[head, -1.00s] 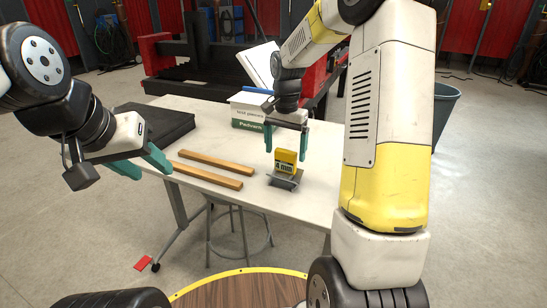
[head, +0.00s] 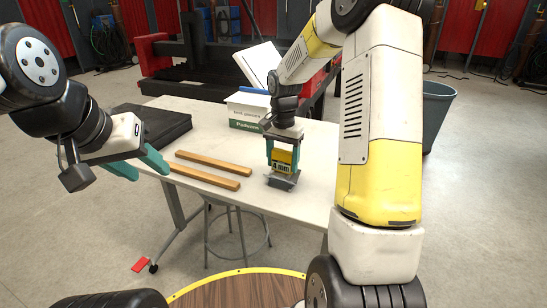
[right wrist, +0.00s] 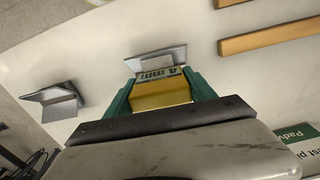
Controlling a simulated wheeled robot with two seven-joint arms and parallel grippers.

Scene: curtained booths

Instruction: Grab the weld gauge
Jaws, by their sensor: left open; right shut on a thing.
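The weld gauge (head: 283,160) is a yellow block with "4 mm" on its face. It stands upright over a grey metal piece (head: 282,181) on the white table. My right gripper (head: 283,163) comes from above and is shut on the gauge, one green finger on each side. In the right wrist view the gauge (right wrist: 160,94) sits between the green fingers, with the grey metal piece (right wrist: 156,62) just beyond it. I cannot tell if the gauge touches the metal. My left gripper (head: 139,166) is open and empty at the table's left front edge.
Two wooden bars (head: 206,174) lie left of the gauge. A dark case (head: 153,124) and a white-and-green box (head: 247,110) stand further back. The right wrist view shows a second bent metal piece (right wrist: 56,99). A stool (head: 237,229) stands below the table (head: 318,150).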

